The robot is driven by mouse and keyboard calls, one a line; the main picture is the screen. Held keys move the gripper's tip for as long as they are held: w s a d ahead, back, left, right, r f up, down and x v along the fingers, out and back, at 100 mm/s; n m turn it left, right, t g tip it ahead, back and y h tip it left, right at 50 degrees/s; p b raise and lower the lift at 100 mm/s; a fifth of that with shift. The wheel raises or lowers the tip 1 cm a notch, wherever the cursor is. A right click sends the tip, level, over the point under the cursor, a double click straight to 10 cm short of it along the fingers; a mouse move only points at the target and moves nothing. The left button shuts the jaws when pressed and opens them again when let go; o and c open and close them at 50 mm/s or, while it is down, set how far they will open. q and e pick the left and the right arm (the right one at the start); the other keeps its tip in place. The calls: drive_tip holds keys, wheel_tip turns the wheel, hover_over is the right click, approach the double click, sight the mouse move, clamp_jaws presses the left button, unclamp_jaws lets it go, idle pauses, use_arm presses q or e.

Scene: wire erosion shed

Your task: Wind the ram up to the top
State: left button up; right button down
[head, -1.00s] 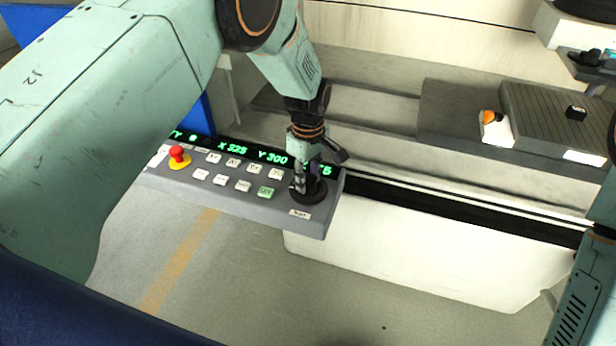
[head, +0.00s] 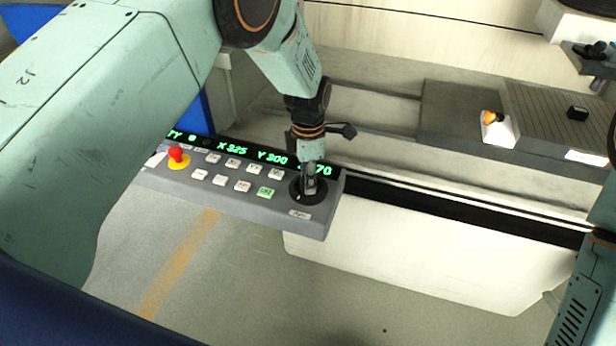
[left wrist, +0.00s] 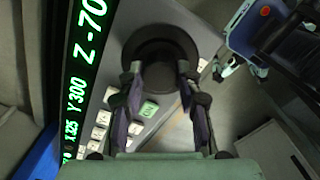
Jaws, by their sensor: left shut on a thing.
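My left gripper (head: 309,180) reaches down onto the right end of the grey control panel (head: 318,222). It is shut on the black round handwheel (head: 320,197), or on a grip of it, which the fingers partly hide. In the left wrist view the two fingers of the gripper (left wrist: 158,72) stand either side of the handwheel's middle (left wrist: 160,36). The green readout (left wrist: 88,42) shows Z -70 there; in the head view the readout (head: 270,156) shows X 325 and Y 300. A part that may be the ram (head: 590,14) is at the top right, cut off. My right gripper is out of view.
A red emergency button (head: 177,154) on yellow sits at the panel's left, with rows of white keys and one green key (head: 266,192). A ribbed dark plate (head: 545,115) lies at the right, with an orange-topped part (head: 491,118) by it. Bare floor lies below the panel.

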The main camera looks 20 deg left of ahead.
use_arm(q)
drive_tip(key=shift+w+r+n, duration=0.15)
drive_tip(key=shift+n, duration=0.5)
drive_tip(key=shift+w+r+n, duration=0.1)
drive_tip(key=shift+n, duration=0.85)
drive_tip(key=o, duration=1.1)
drive_tip(key=shift+s, duration=0.15)
drive_tip(key=shift+o, duration=0.2)
drive_tip(key=shift+f, duration=0.15)
wheel_tip(320, 180, up, 12)
